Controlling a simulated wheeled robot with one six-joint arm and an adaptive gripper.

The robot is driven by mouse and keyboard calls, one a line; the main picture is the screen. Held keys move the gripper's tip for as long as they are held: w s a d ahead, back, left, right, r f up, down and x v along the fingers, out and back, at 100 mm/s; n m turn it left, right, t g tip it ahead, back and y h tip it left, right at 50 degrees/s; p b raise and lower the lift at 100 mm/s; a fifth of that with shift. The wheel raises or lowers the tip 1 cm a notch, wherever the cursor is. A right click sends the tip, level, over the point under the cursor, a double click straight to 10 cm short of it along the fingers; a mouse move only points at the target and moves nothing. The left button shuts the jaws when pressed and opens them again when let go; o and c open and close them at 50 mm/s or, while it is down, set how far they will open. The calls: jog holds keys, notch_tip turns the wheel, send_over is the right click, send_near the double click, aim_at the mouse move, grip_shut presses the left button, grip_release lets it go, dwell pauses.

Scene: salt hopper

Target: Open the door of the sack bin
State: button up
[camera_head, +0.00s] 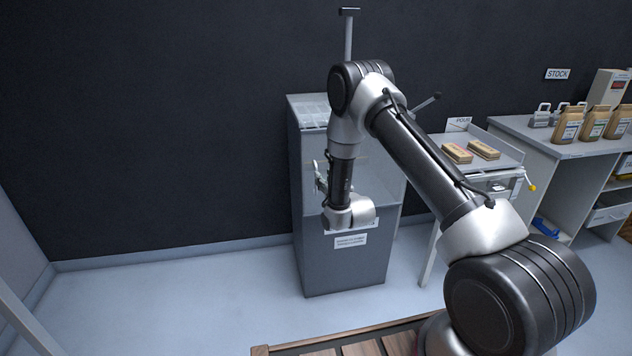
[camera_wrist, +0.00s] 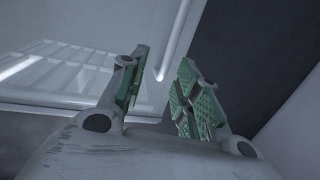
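The grey cabinet that looks like the sack bin (camera_head: 345,268) stands against the dark wall. Its lower front is plain grey with a white label (camera_head: 350,241); a pale, see-through panel (camera_head: 388,184) shows above. My arm hides part of it, and the door looks closed, though its edges are hard to make out. My gripper (camera_head: 319,177) is in front of the cabinet's upper left side. In the wrist view its green-padded fingers (camera_wrist: 160,82) are apart. A pale rod (camera_wrist: 178,42), perhaps a handle, ends between or just beyond the fingertips; contact cannot be told. A white grille (camera_wrist: 60,68) shows at left.
A post with a dark cap (camera_head: 348,36) rises behind the cabinet. To the right, a small table (camera_head: 484,143) holds two brown packs. A grey workbench (camera_head: 530,133) holds several jars. A wooden slatted platform (camera_head: 290,349) is in front. Floor at left is clear.

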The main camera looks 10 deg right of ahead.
notch_tip(320, 180, down, 3)
jog(key=s, duration=0.1)
jog(key=t, duration=0.1)
send_over(316, 192)
jog(key=shift+w+d+f, duration=0.1)
jog(key=shift+w+f, duration=0.15)
jog(key=shift+f, duration=0.1)
jog(key=shift+c, duration=0.5)
grip_shut()
